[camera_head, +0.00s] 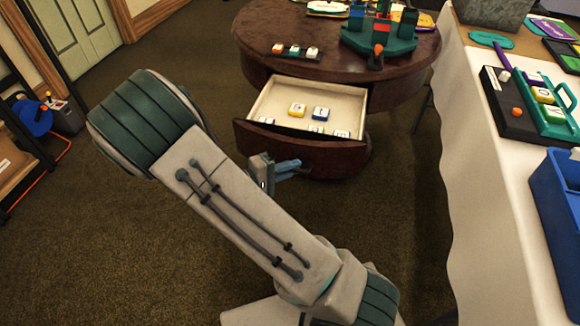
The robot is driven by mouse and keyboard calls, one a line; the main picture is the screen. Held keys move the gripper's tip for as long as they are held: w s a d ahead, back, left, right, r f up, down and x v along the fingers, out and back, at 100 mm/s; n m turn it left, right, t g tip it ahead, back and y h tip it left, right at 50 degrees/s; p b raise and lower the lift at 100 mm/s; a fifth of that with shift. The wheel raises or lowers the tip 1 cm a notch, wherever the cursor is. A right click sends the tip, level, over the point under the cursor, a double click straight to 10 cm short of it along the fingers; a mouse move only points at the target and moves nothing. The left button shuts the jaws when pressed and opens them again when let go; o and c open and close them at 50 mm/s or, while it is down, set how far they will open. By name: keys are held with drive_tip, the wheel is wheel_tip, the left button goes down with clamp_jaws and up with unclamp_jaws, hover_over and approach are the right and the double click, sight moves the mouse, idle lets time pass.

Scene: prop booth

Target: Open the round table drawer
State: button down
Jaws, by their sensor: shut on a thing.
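The round table (395,72) is dark reddish wood and stands at the top centre. Its drawer (255,98) is pulled well out toward me, showing a pale interior with several small lettered blocks, among them a yellow-edged one (298,110) and a blue-edged one (321,114). The curved drawer front (335,155) faces me. My gripper (298,168) is at the lower left part of this front, shut on the drawer's handle. My arm and the gripper body hide the handle and part of the front.
A white-clothed table (470,130) with a blue bin (560,215) and game pieces stands at the right. A shelf (20,160) with a blue item is at the left. Carpet (410,245) is clear between. A green rack (378,40) stands on the round table.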

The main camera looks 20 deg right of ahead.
drive_tip(key=c, duration=1.5)
unclamp_jaws()
drive_tip(key=shift+a, duration=0.1)
drive_tip(key=p+v, duration=0.2)
drive_tip(key=v, duration=1.1)
drive_tip(key=shift+a, duration=0.35)
drive_tip(key=shift+s+r+p, duration=0.1)
drive_tip(key=shift+r+p, duration=0.1)
drive_tip(key=shift+p, duration=0.1)
drive_tip(key=s+d+r+m+y+p, duration=0.1)
drive_tip(key=s+d+r+y+p, duration=0.2)
drive_tip(key=r, duration=0.9)
drive_tip(key=s+d+r+m+y+p, duration=0.1)
drive_tip(key=s+d+r+y+p, duration=0.3)
drive_tip(key=r+y+p, duration=0.3)
drive_tip(key=s+d+r+m+y+p, duration=0.2)
drive_tip(key=s+d+r+y+p, duration=0.2)
drive_tip(key=r+p, duration=0.9)
wheel_tip(320, 180, up, 6)
drive_tip(key=shift+s+f+y, duration=0.1)
drive_tip(key=shift+s+y, duration=0.15)
drive_tip(key=shift+y, duration=0.85)
